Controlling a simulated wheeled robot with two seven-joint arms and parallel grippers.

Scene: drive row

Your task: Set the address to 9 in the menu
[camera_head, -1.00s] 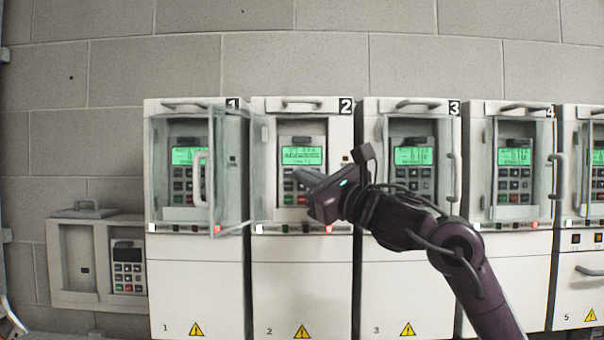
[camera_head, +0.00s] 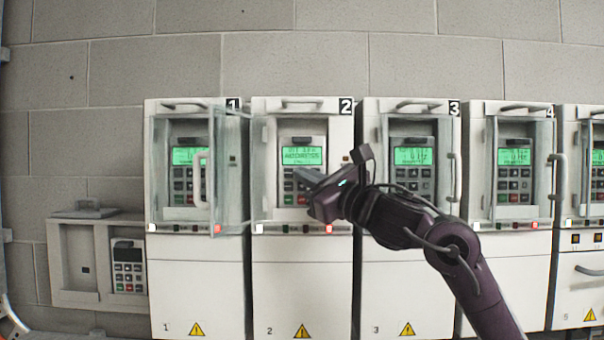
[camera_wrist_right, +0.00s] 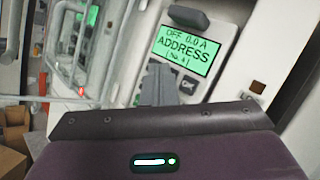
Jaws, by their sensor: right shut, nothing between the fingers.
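Drive 2 (camera_head: 302,270) stands second from the left in the row, its clear cover swung open to the left. Its green display (camera_head: 301,157) shows ADDRESS in large letters. In the right wrist view the display (camera_wrist_right: 184,50) reads OFF 0.0 A, then ADDRESS, then a small bracketed line that looks like No. 4. The keypad (camera_head: 288,187) is below it, partly hidden by my right gripper. My right gripper (camera_head: 299,177) is shut and empty, its tips at the keypad; I cannot tell whether they touch a key. My left gripper is not in view.
Drive 3 (camera_head: 405,275) and drive 4 (camera_head: 512,250) have covers closed. A separate keypad (camera_head: 128,267) sits in a low box at far left.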

